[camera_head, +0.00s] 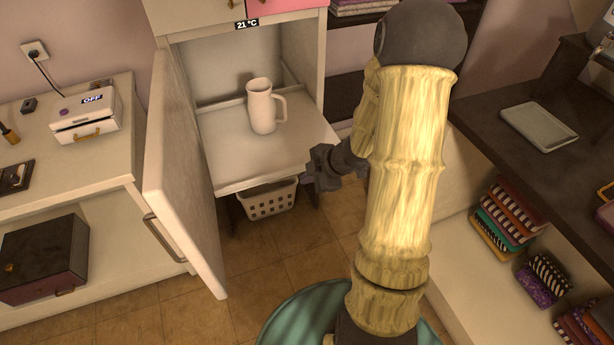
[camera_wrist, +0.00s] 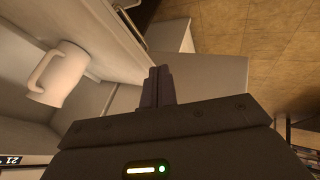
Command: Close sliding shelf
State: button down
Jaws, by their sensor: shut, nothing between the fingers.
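The sliding shelf (camera_head: 215,150) is pulled out of the cabinet's open compartment in the head view. A white pitcher (camera_head: 261,108) stands upright on it, its handle to the right. The pitcher also shows in the wrist view (camera_wrist: 62,78) at the left. My gripper (camera_head: 318,172) is beside the shelf's front right corner, with its fingers together and nothing held. Its shut fingers (camera_wrist: 159,75) also show in the wrist view. I cannot tell whether they touch the shelf. My arm hides part of the area to the right of the shelf.
The cabinet door (camera_head: 182,180) stands wide open left of the shelf. A white basket (camera_head: 268,202) is under the shelf. A dark counter (camera_head: 500,100) with a grey tray (camera_head: 538,127) is at the right. A white table (camera_head: 75,165) is at the left. Tiled floor lies in front.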

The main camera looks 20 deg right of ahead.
aim_at(289, 174)
jog(key=shift+w+a+f+b, duration=0.25)
jog(key=shift+w+a+f, duration=0.25)
jog(key=shift+w+f, duration=0.65)
jog(key=shift+w+a+f+b, duration=0.25)
jog(key=shift+w+a+f, duration=0.2)
jog(key=shift+w+f, duration=0.7)
jog(key=shift+w+a+f+b, duration=0.25)
jog(key=shift+w+a+f, duration=0.4)
jog(key=shift+w, duration=0.85)
jog(key=shift+w+d, duration=0.1)
jog(key=shift+d, duration=0.05)
